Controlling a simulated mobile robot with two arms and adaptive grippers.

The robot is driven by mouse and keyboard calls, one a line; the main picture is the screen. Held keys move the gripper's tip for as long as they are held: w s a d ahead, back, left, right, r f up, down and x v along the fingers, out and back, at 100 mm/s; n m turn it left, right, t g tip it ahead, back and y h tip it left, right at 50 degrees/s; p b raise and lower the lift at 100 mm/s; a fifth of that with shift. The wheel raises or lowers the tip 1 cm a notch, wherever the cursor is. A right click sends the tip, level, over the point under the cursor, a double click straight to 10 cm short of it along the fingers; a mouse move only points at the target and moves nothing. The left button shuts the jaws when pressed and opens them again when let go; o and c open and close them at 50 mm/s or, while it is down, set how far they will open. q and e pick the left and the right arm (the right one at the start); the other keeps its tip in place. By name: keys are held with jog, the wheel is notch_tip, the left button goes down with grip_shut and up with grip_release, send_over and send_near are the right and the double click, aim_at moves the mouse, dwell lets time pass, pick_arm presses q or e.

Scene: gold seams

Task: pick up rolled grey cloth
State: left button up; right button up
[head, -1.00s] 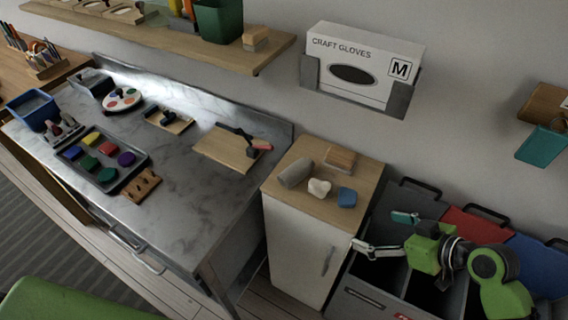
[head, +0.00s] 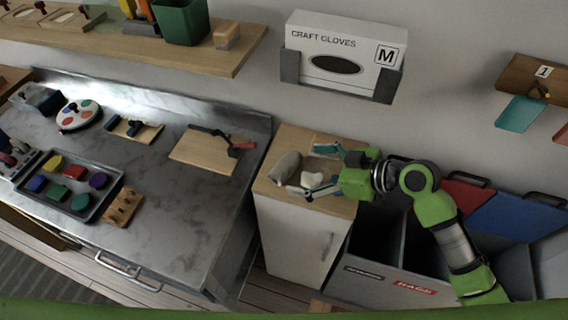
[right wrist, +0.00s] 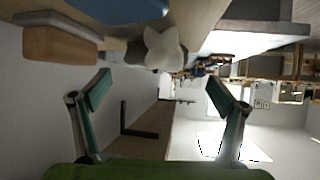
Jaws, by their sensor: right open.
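The rolled grey cloth (head: 285,166) lies on the wooden top of the small white cabinet (head: 272,187), near its left side. My right gripper (head: 314,167) is over the cabinet top, to the right of the cloth, with its fingers spread and nothing between them that I can see held. A white lumpy piece (head: 312,180) lies just right of the cloth, near the lower finger. In the right wrist view the open fingers (right wrist: 157,94) show below the white piece (right wrist: 165,48), and part of a grey shape (right wrist: 114,50) shows beside it. My left gripper is not in view.
A craft gloves box (head: 340,50) hangs on the wall above. Grey bins (head: 385,262) stand right of the cabinet. A marble-topped bench (head: 150,195) stands left.

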aim_at(288, 164)
jog(key=shift+w+a+f, duration=0.1)
jog(key=shift+w+a, duration=0.2)
jog(key=shift+a, duration=0.1)
jog(key=p+x, duration=0.2)
jog(key=x, duration=0.2)
jog(key=shift+w, duration=0.25)
jog(key=shift+w+a+f, duration=0.15)
jog(key=shift+a, duration=0.1)
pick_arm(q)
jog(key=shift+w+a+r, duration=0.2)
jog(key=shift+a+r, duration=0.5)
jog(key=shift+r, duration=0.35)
pick_arm(e)
jog(key=shift+c, duration=0.3)
jog(key=c, duration=0.9)
